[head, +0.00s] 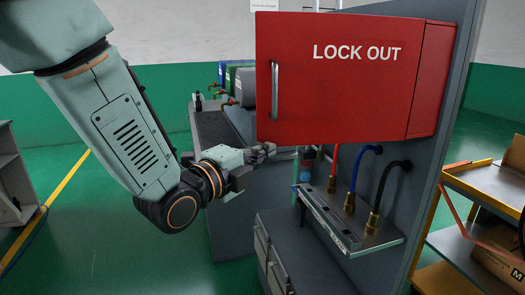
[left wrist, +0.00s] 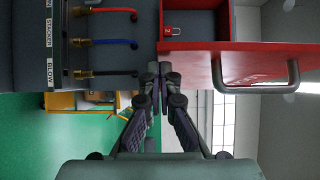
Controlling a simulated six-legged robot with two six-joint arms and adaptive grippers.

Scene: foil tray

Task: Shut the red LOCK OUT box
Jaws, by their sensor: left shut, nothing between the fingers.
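The red LOCK OUT box (head: 430,80) is mounted on a grey panel. Its door (head: 340,110), with a metal handle (head: 275,92) near its left edge, stands open. In the left wrist view, the door (left wrist: 235,67) sticks out from the box and the red inside (left wrist: 195,22) shows, with a red padlock (left wrist: 172,31) in it. My left gripper (head: 268,150) is shut and empty, just below the door's lower left part. In the left wrist view its fingertips (left wrist: 158,72) are close to the red edge; I cannot tell whether they touch. My right gripper is not in view.
Below the box, a metal bracket (head: 345,225) carries red, blue and black hoses with brass fittings. A grey drawer cabinet (head: 275,255) stands beneath. Shelves with a cardboard box (head: 500,262) are at the right. Open green floor (head: 110,245) lies at the left.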

